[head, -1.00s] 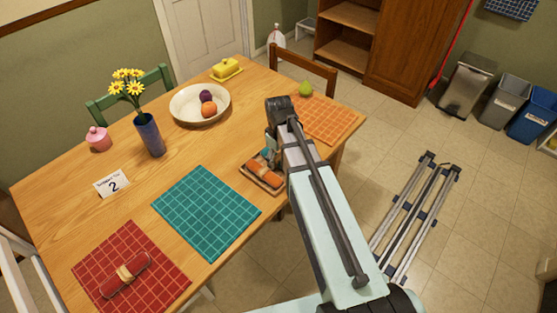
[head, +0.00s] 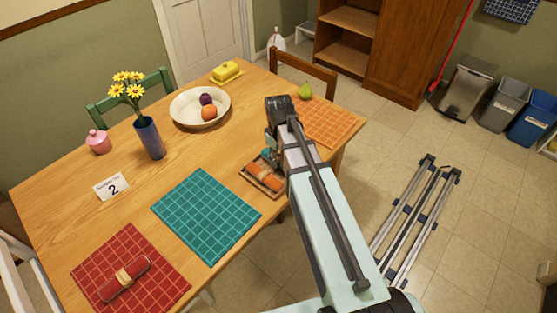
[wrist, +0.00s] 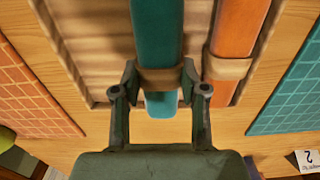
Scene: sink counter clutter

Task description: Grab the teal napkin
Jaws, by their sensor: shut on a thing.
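The teal napkin (wrist: 158,30) is a rolled cloth with a tan band around it. It lies in a wooden tray (wrist: 75,60) beside a rolled orange napkin (wrist: 240,30), as the wrist view shows. My gripper (wrist: 160,78) is shut on the teal napkin, with one finger on each side at the band. The napkin's near end shows between the fingers. In the head view the tray (head: 250,186) and the orange napkin (head: 264,178) show at the table's right side, and my arm hides most of the teal one.
A flat teal placemat (head: 206,215) lies left of the tray, and an orange placemat (head: 328,124) lies beyond it. A red placemat (head: 165,290) holds a red napkin (head: 124,279). A bowl (head: 184,117) with fruit, a blue vase (head: 150,138) and a number card (head: 111,186) stand farther back.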

